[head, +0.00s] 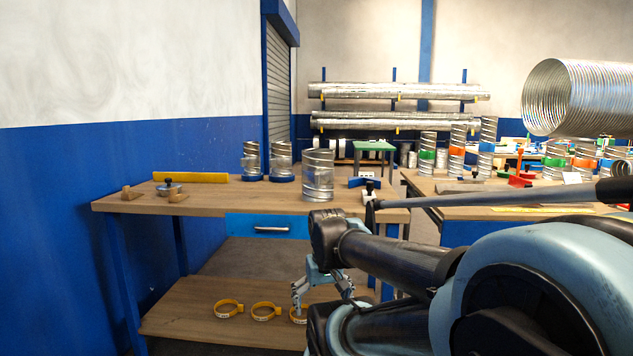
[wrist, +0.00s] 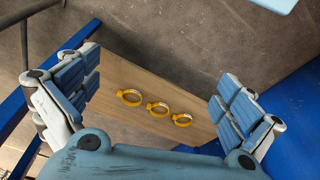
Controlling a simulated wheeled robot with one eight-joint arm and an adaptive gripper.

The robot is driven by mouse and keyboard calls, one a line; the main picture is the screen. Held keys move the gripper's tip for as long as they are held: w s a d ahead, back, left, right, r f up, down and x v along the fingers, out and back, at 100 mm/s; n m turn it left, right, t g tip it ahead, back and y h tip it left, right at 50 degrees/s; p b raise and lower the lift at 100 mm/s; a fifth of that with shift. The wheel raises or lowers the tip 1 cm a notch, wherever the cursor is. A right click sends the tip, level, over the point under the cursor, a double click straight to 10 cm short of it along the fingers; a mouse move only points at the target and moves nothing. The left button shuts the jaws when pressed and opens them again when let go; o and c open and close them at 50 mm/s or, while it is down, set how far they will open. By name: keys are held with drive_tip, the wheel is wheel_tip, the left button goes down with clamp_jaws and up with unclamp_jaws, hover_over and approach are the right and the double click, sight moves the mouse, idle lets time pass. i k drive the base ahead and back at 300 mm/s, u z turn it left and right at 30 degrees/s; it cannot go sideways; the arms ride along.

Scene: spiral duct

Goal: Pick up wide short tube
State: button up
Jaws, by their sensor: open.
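A wide short tube (head: 318,176) of shiny spiral metal stands upright on the wooden workbench (head: 215,200), near its front edge. My gripper (head: 322,288) is in front of the bench, below the tabletop and lower than the tube. In the wrist view my gripper (wrist: 152,100) is open, its blue-padded fingers wide apart with nothing between them. The tube does not show in the wrist view.
Two more metal tubes (head: 281,160) stand behind on blue bases. Yellow ring clamps (head: 265,311) lie on the lower shelf, also seen in the wrist view (wrist: 158,108). A yellow bar (head: 190,177) lies at the back left. A second bench (head: 455,186) with several tubes stands right.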

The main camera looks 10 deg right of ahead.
sight(318, 164)
drive_tip(key=k, duration=1.65)
drive_tip(key=u, duration=0.85)
drive_tip(key=i, duration=1.8)
drive_tip(key=z, duration=1.45)
